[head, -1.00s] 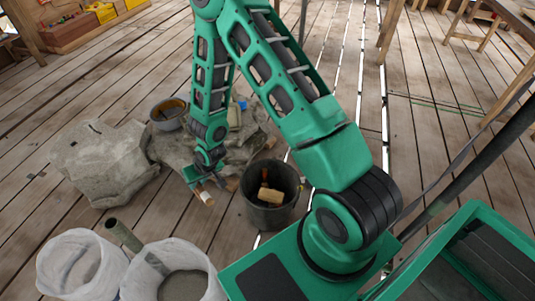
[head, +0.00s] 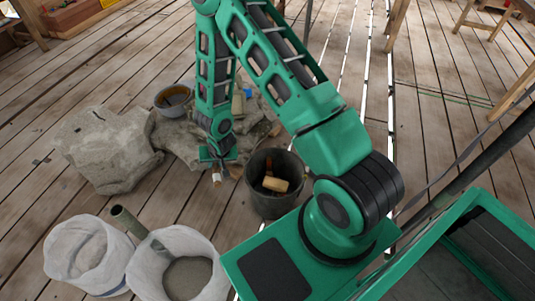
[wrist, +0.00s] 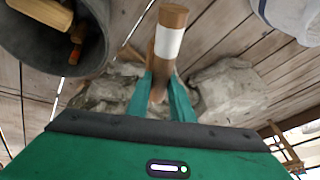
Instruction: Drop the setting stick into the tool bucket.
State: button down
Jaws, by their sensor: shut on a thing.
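The setting stick, brown with a white band, shows in the wrist view (wrist: 170,38) and small in the head view (head: 217,177). My gripper (wrist: 160,88) is shut on it; the stick sticks out beyond the fingertips. In the head view my gripper (head: 216,165) hangs just left of the dark tool bucket (head: 272,208), with the stick outside its rim. The bucket also shows at the upper left of the wrist view (wrist: 94,52). A wooden-headed mallet (head: 275,184) and another handle are inside it. The bucket floor is mostly hidden.
Grey stone or draped lumps (head: 105,145) lie behind and left of my gripper. A pan (head: 174,97) stands among them. Two white sacks (head: 85,255) (head: 150,268) stand at the front left, with a tube (head: 128,220) between them. Plank floor around the bucket is mostly clear.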

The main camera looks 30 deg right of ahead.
jog(key=s+d+f+m+g+h, duration=0.2)
jog(key=d+f+m+g+h, duration=0.15)
jog(key=d+m, duration=0.85)
jog(key=s+d+f+m+g+h, duration=0.15)
jog(key=d+f+m+g, duration=0.25)
jog(key=d+m, duration=0.8)
jog(key=shift+t, duration=0.25)
jog(key=shift+w+f, duration=0.15)
jog(key=shift+f, duration=1.2)
jog(key=shift+w+f, duration=0.15)
jog(key=shift+f, duration=1.2)
jog(key=shift+a, duration=0.1)
jog(key=c, duration=1.5)
grip_release()
jog(key=v, duration=1)
jog(key=shift+a+r, duration=0.1)
jog(key=shift+r, duration=0.25)
